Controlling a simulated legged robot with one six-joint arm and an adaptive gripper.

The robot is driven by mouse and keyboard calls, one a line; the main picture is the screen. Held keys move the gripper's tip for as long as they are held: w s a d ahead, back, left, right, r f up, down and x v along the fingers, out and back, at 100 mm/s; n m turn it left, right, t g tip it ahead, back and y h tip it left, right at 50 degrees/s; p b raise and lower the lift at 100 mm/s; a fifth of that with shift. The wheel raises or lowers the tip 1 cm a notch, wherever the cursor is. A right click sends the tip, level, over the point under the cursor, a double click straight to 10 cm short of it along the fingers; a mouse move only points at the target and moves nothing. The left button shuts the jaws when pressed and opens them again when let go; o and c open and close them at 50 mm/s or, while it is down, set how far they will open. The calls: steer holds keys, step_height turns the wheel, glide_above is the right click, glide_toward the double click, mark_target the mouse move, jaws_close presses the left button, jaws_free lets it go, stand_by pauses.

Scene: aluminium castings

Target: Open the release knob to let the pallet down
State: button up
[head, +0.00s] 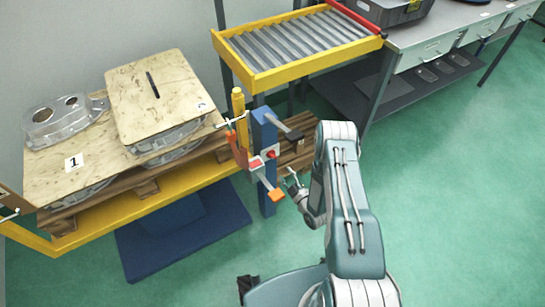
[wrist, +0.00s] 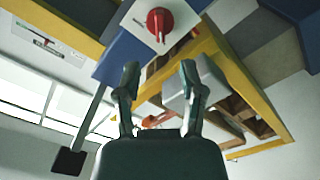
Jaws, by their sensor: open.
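The release knob (wrist: 159,22) is red and sits on a white plate on the blue post, at the top middle of the wrist view. In the head view the knob (head: 270,154) is small, on the blue post (head: 265,185). My gripper (wrist: 160,75) is open and empty; its fingers point toward the knob with a gap between. In the head view my gripper (head: 293,180) is just right of and below the knob. The wooden pallet (head: 145,189) rests on a yellow lift frame at left, loaded with boards and castings.
A red and orange lever (head: 262,175) sticks out beside the post, near my gripper. A yellow-framed roller conveyor (head: 295,45) stands behind. A workbench (head: 440,35) with a dark crate (head: 395,8) is at the back right. The green floor at right is clear.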

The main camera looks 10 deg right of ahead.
mark_target(273, 158)
steer(key=x, duration=0.8)
steer(key=shift+w+a, duration=0.25)
steer(key=shift+w, duration=0.1)
steer(key=shift+d, duration=0.1)
jaws_close()
